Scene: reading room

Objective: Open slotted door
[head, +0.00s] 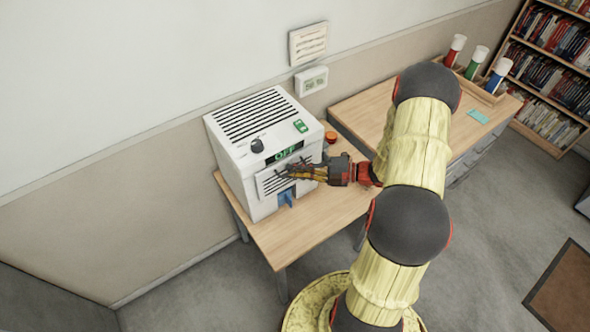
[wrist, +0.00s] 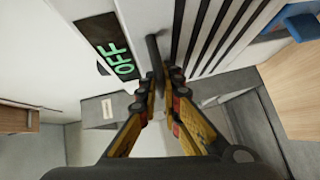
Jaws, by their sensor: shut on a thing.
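The slotted door (head: 270,184) is a white panel with dark slits on the front of a white box-shaped machine (head: 232,160). The door's slits also show in the wrist view (wrist: 222,38), beside the lit green OFF display (wrist: 118,52). My gripper (head: 292,171) is at the door's upper part, just below the display. In the wrist view my gripper (wrist: 163,78) has its fingers on either side of a dark bar handle (wrist: 154,52) and is shut on it. The fingers hide part of the handle and door. I cannot tell whether the door stands slightly ajar.
The machine stands on a wooden table (head: 300,232). A blue part (head: 286,197) sits below the door. A second desk (head: 360,112) stands behind right.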

